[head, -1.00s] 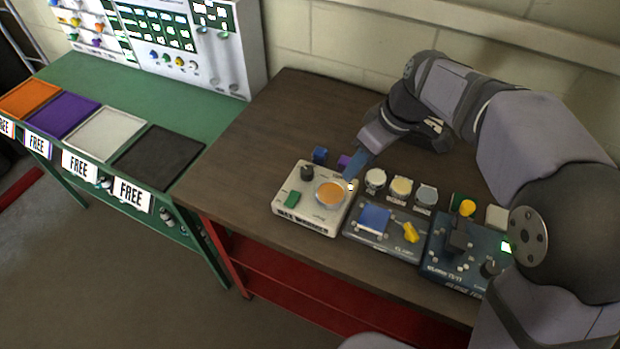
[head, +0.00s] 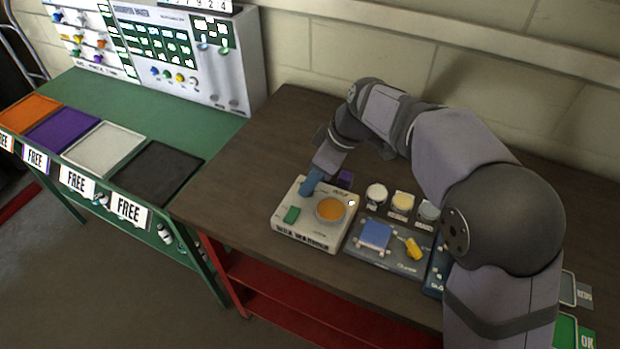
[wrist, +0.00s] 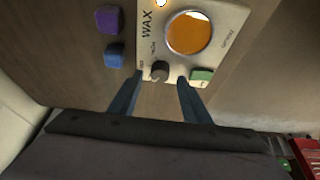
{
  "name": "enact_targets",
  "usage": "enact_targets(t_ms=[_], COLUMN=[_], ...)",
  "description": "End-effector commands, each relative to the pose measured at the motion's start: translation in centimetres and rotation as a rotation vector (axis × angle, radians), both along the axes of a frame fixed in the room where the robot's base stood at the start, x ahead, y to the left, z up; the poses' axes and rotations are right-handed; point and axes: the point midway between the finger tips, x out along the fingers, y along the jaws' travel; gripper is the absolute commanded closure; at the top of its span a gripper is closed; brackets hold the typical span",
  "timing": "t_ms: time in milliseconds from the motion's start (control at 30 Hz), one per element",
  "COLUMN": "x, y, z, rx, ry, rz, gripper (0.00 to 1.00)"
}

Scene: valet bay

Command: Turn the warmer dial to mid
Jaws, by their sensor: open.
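In the head view my gripper (head: 311,183) is over the warmer's back left corner and hides the dial. I cannot tell whether the fingertips touch the panel.
Blue (wrist: 114,54) and purple (wrist: 109,19) blocks stand close beside the warmer. Several small pots, including a yellow one (head: 402,201), and a device with a blue pad (head: 375,236) are to its right. The bench's left part is clear.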

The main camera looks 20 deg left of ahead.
Motion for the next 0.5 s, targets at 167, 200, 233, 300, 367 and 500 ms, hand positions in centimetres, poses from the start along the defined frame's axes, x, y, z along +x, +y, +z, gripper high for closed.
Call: enact_targets(t_ms=[167, 200, 233, 300, 367, 500], x=[0.0, 0.0, 0.0, 0.0, 0.0, 0.0], y=[0.7, 0.8, 0.8, 0.9, 0.9, 0.9], z=[-1.5, -1.8, -1.9, -2.1, -2.2, -2.2], rx=[0.0, 0.0, 0.0, 0.0, 0.0, 0.0], ry=[0.001, 0.0, 0.0, 0.001, 0.0, 0.0], rz=[0.0, 0.0, 0.0, 0.0, 0.0, 0.0], gripper=[0.56, 0.56, 0.56, 0.56, 0.56, 0.56])
